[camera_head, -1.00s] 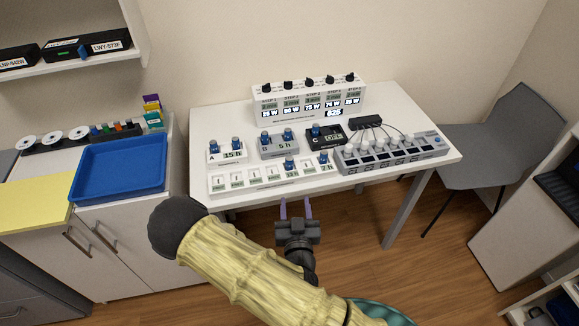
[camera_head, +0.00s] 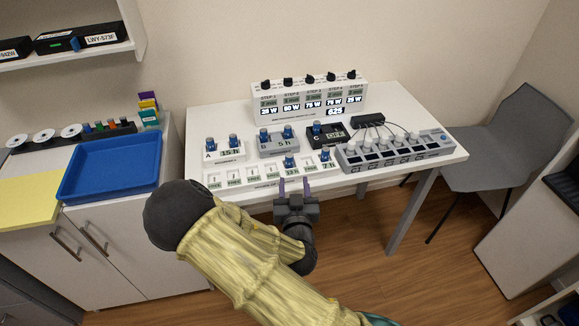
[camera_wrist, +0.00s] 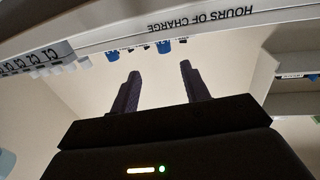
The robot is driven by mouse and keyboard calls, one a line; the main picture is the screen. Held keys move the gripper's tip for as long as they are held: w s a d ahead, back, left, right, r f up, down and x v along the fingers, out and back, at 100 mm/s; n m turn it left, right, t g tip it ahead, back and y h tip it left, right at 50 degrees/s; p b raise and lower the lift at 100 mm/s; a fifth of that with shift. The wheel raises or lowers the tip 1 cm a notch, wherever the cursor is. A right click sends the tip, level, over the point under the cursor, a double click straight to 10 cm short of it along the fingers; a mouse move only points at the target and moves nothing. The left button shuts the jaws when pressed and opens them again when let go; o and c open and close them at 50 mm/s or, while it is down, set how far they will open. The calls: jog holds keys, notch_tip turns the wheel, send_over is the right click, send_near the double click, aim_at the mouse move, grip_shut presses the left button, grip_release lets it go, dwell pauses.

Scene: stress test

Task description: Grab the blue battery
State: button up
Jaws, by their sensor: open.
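Several blue batteries stand upright on the white table. Two are in the white block A (camera_head: 226,153), two in the grey block B (camera_head: 281,147), and one blue battery (camera_head: 317,128) is in the black block C (camera_head: 328,140). Two more, including a blue battery (camera_head: 289,160), stand in the white slotted strip (camera_head: 240,180) at the front edge. Which one the task means cannot be told. My gripper (camera_head: 294,183) is open and empty at the table's front edge, just in front of the strip, touching nothing visible. In the wrist view, its fingers (camera_wrist: 160,88) are apart, with blue batteries (camera_wrist: 164,46) beyond.
A grey slotted unit (camera_head: 395,152) with cables stands at the table's right. A white panel with knobs (camera_head: 309,97) is at the back. A blue tray (camera_head: 112,165) lies on the left cabinet. A grey chair (camera_head: 500,140) stands right. The wrist view shows a "HOURS OF CHARGE" edge (camera_wrist: 205,22).

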aim_at(289, 160)
jog(key=w, duration=0.6)
jog(key=shift+a+r+p, duration=0.1)
jog(key=shift+a+p, duration=0.15)
jog(key=shift+p, duration=0.05)
jog(key=shift+w, duration=0.1)
jog(key=w, duration=0.2)
jog(key=w+a, duration=0.1)
jog(key=w, duration=0.1)
jog(key=shift+p, duration=0.3)
jog(key=shift+w, duration=0.5)
jog(key=shift+c, duration=0.3)
grip_shut()
